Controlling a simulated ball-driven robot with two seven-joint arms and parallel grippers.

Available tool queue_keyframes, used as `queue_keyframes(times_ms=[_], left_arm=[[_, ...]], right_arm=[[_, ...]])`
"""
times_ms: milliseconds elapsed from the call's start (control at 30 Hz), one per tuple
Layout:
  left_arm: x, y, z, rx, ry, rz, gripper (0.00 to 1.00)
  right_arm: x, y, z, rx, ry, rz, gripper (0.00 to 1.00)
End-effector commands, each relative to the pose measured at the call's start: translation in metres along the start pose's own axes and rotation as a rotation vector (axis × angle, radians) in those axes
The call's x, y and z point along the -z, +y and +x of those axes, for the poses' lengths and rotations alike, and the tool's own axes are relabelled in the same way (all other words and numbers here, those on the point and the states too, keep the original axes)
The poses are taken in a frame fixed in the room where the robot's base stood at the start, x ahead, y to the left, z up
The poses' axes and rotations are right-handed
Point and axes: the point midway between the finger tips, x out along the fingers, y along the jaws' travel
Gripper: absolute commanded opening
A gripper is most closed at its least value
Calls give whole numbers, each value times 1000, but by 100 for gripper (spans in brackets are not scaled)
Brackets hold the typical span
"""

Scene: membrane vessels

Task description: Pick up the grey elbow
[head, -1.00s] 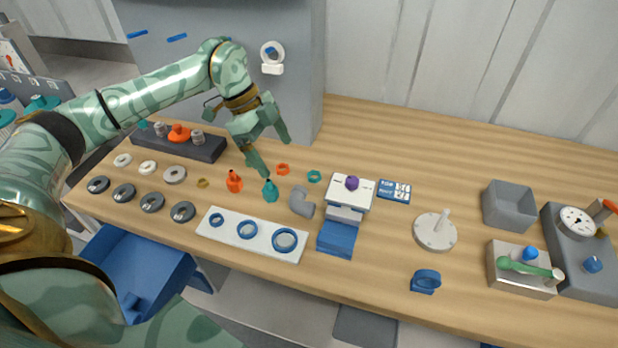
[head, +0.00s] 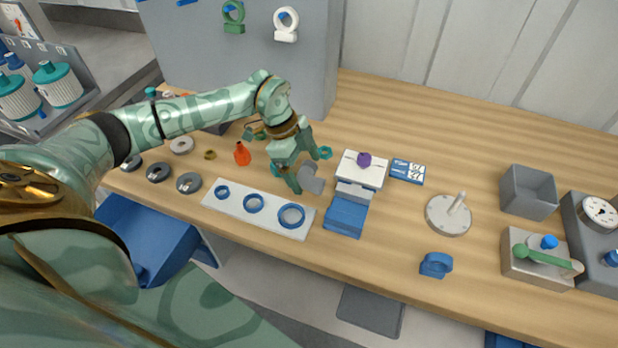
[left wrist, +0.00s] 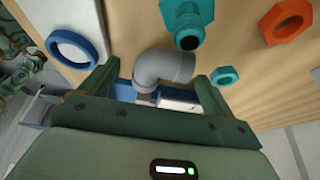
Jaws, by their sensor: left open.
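The grey elbow (head: 311,180) lies on the wooden bench, just right of the white plate with blue rings. In the left wrist view the elbow (left wrist: 165,70) shows as a bent grey pipe between the two fingers. My left gripper (head: 308,172) is open, with its fingers low and close around the elbow. In the left wrist view my left gripper (left wrist: 155,82) has a finger on each side of the elbow, with gaps to it. I cannot tell whether the fingers touch it. My right gripper is not in view.
The white plate with blue rings (head: 232,209) lies left of the elbow. The blue and white stand (head: 345,215) is close on the right. A teal fitting (left wrist: 187,25) and a teal nut (left wrist: 225,76) lie nearby. The orange fitting (head: 242,154) stands further left.

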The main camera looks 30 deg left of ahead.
Motion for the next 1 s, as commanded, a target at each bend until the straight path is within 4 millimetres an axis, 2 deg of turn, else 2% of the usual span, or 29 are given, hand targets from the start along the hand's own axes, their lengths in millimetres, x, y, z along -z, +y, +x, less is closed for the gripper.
queue_keyframes(times_ms=[33, 100, 300, 333, 500, 833, 1000], left_arm=[[0, 1, 12, -4, 2, 0, 89], [0, 0, 18, -1, 1, 1, 89], [1, 0, 19, 1, 1, 2, 89], [1, 0, 19, 1, 1, 2, 86], [1, 0, 19, 1, 1, 1, 40], [1, 0, 17, 1, 1, 1, 40], [7, -1, 2, 3, 1, 2, 40]], right_arm=[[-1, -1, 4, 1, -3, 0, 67], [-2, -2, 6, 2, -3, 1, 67], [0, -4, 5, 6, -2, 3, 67], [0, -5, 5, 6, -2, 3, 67], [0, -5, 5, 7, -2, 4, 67], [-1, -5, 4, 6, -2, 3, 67], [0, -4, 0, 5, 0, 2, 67]])
